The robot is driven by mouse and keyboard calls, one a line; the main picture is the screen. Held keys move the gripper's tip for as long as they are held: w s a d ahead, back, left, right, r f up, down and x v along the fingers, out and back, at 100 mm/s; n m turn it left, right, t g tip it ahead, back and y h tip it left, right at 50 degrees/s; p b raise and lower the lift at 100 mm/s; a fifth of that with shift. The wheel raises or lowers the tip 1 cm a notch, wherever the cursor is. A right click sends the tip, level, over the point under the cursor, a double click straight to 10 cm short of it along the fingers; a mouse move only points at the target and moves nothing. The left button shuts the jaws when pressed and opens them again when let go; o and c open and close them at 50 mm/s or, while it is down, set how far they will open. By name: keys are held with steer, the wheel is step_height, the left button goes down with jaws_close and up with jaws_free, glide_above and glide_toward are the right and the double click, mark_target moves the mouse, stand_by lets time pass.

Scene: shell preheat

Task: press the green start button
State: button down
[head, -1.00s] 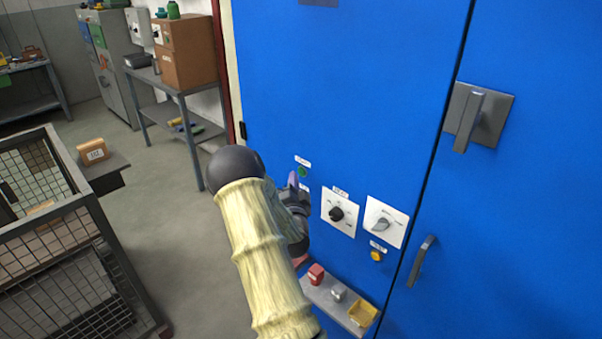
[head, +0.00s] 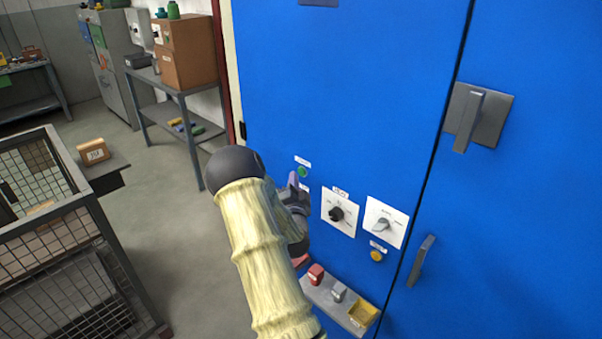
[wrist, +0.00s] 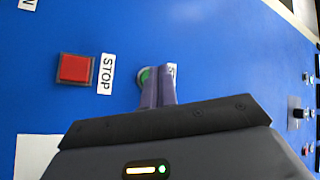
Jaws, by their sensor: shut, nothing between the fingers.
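The green start button (head: 303,172) is on the blue cabinet door, under a small white label. In the wrist view the green button (wrist: 146,76) shows just beyond the fingertips, partly hidden by them. My gripper (head: 293,178) is shut and empty, its fingers pointing at the door close to the button. The fingertips (wrist: 158,69) overlap the button's right side in the wrist view. I cannot tell whether they touch it.
A red square button (wrist: 75,68) with a STOP label (wrist: 106,74) sits beside the green one. Two dial plates (head: 339,212) (head: 385,222), an orange button (head: 376,256) and a small shelf (head: 335,300) are nearby. A wire cage (head: 75,240) stands at left.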

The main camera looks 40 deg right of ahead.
steer(key=shift+d, duration=0.1)
steer(key=shift+d+b, duration=0.35)
steer(key=shift+b, duration=0.05)
steer(key=shift+d+b, duration=0.3)
steer(key=shift+d, duration=0.15)
stand_by(0.9)
steer(key=shift+a, duration=0.1)
steer(key=shift+a+b, duration=0.4)
steer(key=shift+a, duration=0.35)
steer(key=shift+a, duration=0.15)
steer(key=a, duration=0.1)
steer(key=a+b, duration=0.1)
steer(key=a, duration=0.1)
steer(key=a+b, duration=0.1)
steer(key=shift+s+a, duration=0.25)
steer(key=shift+a, duration=0.1)
stand_by(0.8)
